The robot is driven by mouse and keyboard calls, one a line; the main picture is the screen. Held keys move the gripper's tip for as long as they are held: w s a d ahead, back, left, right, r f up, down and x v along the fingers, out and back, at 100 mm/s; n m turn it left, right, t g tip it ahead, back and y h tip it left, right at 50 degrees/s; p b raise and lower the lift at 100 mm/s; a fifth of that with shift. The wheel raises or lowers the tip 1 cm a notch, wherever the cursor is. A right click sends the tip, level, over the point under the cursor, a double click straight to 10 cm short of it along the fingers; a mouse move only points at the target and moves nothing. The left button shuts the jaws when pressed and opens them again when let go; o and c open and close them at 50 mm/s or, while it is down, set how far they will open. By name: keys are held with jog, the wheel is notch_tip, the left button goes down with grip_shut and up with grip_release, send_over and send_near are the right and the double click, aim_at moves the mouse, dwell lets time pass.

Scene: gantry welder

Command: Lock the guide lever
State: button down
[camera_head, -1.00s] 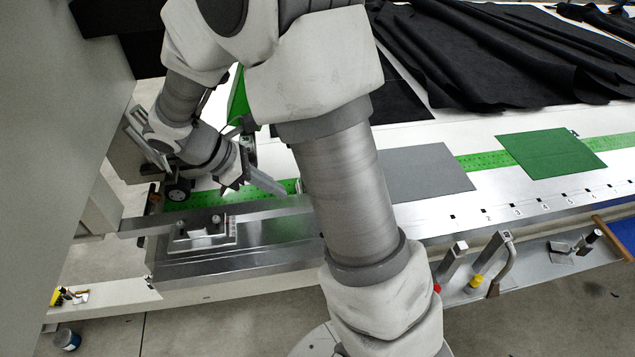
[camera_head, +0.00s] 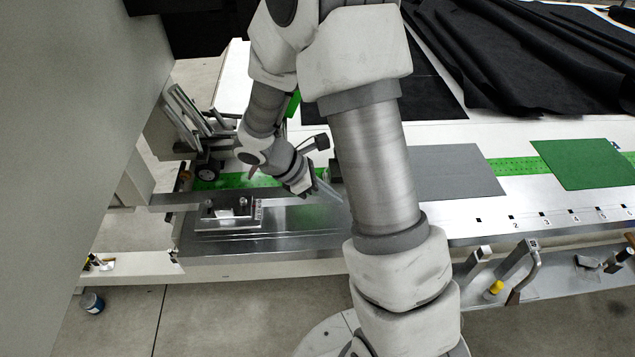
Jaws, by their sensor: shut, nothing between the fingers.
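My gripper (camera_head: 306,188) hangs low over the near left part of the table, just left of my large upper arm link. Its fingers are shut with nothing between them. A pale, blurred narrow bar (camera_head: 329,192) shows beside the fingertips; I cannot tell whether they touch. I cannot tell for certain which part is the guide lever. A bent metal lever with a grey grip (camera_head: 525,270) stands on the front rail at the right, away from my gripper. A black-handled lever (camera_head: 618,260) stands farther right. My arm hides part of the table and rail.
A metal clamp block (camera_head: 228,208) sits on the steel plate left of my gripper. A green strip (camera_head: 520,165) runs along the white table. Grey (camera_head: 460,172) and green sheets (camera_head: 582,164) lie at the right, black cloth (camera_head: 530,60) behind. A large grey housing (camera_head: 90,130) closes the left.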

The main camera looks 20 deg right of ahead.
jog(key=shift+s+d+f+p, duration=0.15)
jog(key=shift+d, duration=0.5)
jog(key=shift+s+d+f+p, duration=0.1)
jog(key=shift+d, duration=0.55)
jog(key=shift+s+d+f+p, duration=0.15)
jog(key=shift+d, duration=0.5)
